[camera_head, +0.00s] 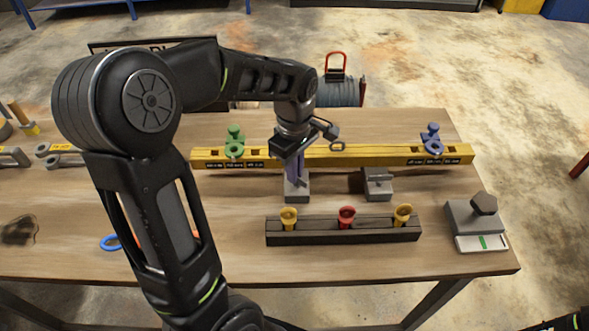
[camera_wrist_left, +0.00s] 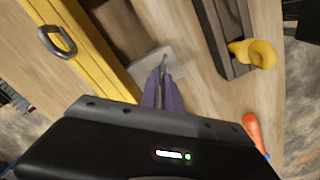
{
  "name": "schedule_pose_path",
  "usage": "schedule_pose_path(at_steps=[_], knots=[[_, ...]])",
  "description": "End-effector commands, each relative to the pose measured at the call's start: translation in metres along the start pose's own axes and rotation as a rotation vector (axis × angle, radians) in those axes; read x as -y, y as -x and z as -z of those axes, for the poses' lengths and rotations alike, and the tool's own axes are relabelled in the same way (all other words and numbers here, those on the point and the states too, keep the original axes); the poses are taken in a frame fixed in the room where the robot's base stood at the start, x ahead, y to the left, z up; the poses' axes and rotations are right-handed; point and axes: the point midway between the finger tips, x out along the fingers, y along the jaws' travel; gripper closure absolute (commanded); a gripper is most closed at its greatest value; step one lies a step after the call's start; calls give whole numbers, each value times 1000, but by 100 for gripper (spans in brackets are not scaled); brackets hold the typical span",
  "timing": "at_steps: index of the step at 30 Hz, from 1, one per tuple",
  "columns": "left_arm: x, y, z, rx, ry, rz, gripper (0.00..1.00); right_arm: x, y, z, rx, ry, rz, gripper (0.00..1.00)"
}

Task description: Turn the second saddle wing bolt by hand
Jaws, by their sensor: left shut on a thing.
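My left gripper (camera_head: 297,181) reaches down over the left grey saddle block (camera_head: 296,196), in front of the yellow bar (camera_head: 330,160). In the left wrist view its purple fingers (camera_wrist_left: 164,80) are close together at a thin grey wing bolt (camera_wrist_left: 165,63) on the light grey block (camera_wrist_left: 147,65). They are shut on the bolt and hide most of it, so its turn angle cannot be told. Another grey saddle block (camera_head: 377,189) stands to the right, with a small grey bolt on top.
A dark rack (camera_head: 343,236) with yellow and red plugs stands just in front. A green fitting (camera_head: 235,142) and a blue fitting (camera_head: 432,140) sit at the bar. A grey block with a dark knob (camera_head: 484,204) is at the right. Bare wood lies between.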

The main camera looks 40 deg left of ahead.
Motion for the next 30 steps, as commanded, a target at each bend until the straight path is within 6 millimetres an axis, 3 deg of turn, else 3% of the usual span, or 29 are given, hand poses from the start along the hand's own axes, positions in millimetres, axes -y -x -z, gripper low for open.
schedule_pose_path(at_steps=[14, 30], knots=[[-1, 0, 0, 0, -64, -1, 100, 0, -1, 0, 0, 0, 0, 64], [-4, 0, 0, -1, -469, -2, 100, -1, -4, 1, -1, 1, 2, 64]])
